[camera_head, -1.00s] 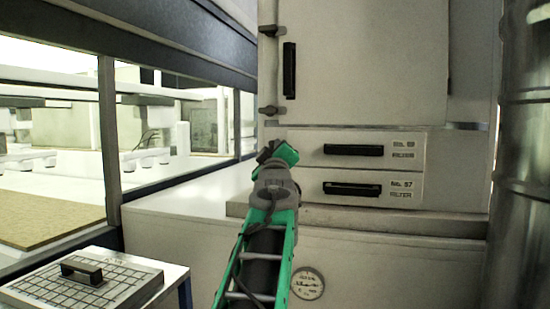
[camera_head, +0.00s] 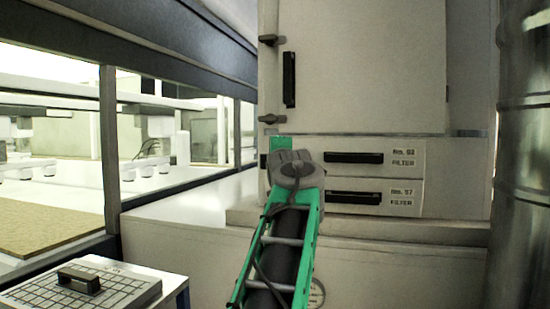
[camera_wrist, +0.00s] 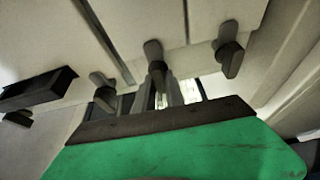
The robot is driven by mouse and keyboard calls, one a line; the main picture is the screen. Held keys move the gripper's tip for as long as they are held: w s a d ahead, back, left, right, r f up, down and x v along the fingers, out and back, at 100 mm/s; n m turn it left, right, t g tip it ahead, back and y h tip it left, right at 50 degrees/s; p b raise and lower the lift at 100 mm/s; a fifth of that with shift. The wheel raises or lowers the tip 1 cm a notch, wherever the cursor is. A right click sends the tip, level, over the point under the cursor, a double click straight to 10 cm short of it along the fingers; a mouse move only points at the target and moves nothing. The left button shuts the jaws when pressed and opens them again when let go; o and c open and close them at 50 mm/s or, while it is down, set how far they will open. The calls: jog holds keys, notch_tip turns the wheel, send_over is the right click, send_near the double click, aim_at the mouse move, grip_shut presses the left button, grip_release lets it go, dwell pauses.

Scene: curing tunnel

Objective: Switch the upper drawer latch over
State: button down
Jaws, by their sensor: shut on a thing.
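The upper drawer (camera_head: 405,172) has a long dark handle and sits above the lower drawer (camera_head: 405,209) in the pale cabinet. In the wrist view, the upper drawer latch (camera_wrist: 153,50) is the middle of three small grey levers along the cabinet's edge. My gripper (camera_wrist: 162,92) is shut on its lever. In the head view, my green and grey gripper (camera_head: 266,160) is at the left end of the upper drawer and hides both drawer latches. The lower drawer latch (camera_wrist: 229,55) stands to the right in the wrist view, apart from my fingers.
The cabinet door's lower latch (camera_wrist: 103,95) is close on the left in the wrist view; it also shows in the head view (camera_head: 270,119). The door (camera_head: 370,70) is closed. A ledge (camera_head: 450,228) runs below the drawers. A gridded tray (camera_head: 125,290) stands lower left. A metal column (camera_head: 525,150) stands right.

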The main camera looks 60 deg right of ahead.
dwell(0.3)
jog(key=c, duration=1.4)
grip_release()
jog(key=b+v, duration=0.2)
jog(key=v, duration=0.6)
jog(key=shift+w+d+n, duration=0.1)
jog(key=shift+n, duration=0.2)
